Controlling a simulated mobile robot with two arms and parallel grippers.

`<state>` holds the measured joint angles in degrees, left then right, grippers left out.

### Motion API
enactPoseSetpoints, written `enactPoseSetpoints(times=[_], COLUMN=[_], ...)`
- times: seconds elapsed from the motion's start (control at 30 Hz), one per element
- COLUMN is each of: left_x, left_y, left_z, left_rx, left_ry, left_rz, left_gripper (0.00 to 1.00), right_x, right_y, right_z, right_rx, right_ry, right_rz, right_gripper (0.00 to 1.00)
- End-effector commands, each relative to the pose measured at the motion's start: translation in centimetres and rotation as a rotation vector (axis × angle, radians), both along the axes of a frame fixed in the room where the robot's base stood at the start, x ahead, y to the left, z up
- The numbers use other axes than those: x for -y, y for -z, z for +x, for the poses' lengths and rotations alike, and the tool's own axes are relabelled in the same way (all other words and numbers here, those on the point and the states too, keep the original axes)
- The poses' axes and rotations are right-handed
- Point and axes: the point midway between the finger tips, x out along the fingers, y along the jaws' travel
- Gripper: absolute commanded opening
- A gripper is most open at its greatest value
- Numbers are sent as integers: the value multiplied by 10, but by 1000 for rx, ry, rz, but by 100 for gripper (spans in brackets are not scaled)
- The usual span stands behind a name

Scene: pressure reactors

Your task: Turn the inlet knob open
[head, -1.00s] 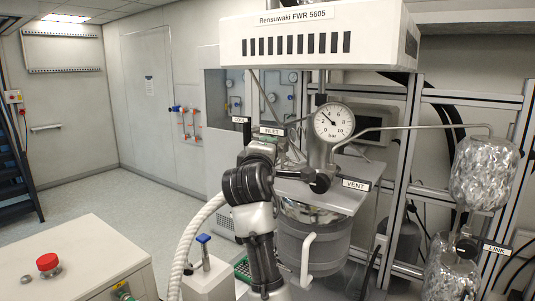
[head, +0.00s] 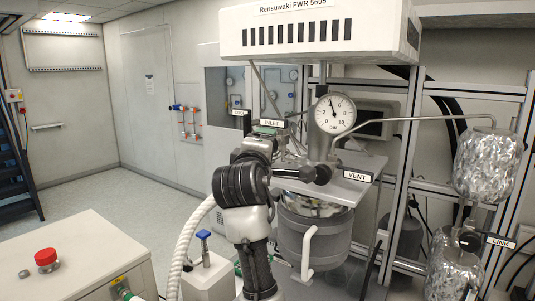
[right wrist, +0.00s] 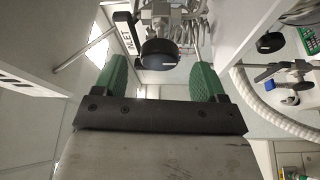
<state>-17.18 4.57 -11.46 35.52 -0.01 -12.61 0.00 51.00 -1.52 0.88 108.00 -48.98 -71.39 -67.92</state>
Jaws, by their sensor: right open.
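The inlet knob is a round black knob (right wrist: 160,50) in the right wrist view, beside a white label (right wrist: 127,36) lettered for the inlet. My right gripper (right wrist: 161,63) is open, with one green finger on each side of the knob's near end. Whether either finger touches it I cannot tell; gaps seem to show. In the head view, the INLET label (head: 271,122) shows above my right arm, which hides the knob and gripper. The pressure gauge (head: 335,113) has its needle pointing nearly straight up, slightly left. My left gripper is not in view.
The VENT label (head: 357,176) and grey reactor vessel (head: 304,243) are right of my arm. A white hose (head: 190,240) curves on its left. The hood (head: 320,35) overhangs above. A cabinet with a red button (head: 46,258) stands front left; open floor lies behind it.

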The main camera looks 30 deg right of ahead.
Motion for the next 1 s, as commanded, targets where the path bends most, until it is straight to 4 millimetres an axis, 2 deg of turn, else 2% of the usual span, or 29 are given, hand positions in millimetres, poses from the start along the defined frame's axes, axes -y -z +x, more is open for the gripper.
enactPoseSetpoints(times=[0.03,0.1,0.4,1.0], left_x=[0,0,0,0], left_y=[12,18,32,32], left_z=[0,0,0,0], left_rx=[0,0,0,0], left_ry=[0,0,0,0], left_rz=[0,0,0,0], left_gripper=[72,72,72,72], right_x=[-9,-19,-46,-48], right_y=[6,6,5,6], right_z=[-8,-18,-45,-45], right_rx=[5,5,1,-3], right_ry=[-4,-3,-1,-3], right_rz=[2,2,1,-1], right_gripper=[72,72,72,72])
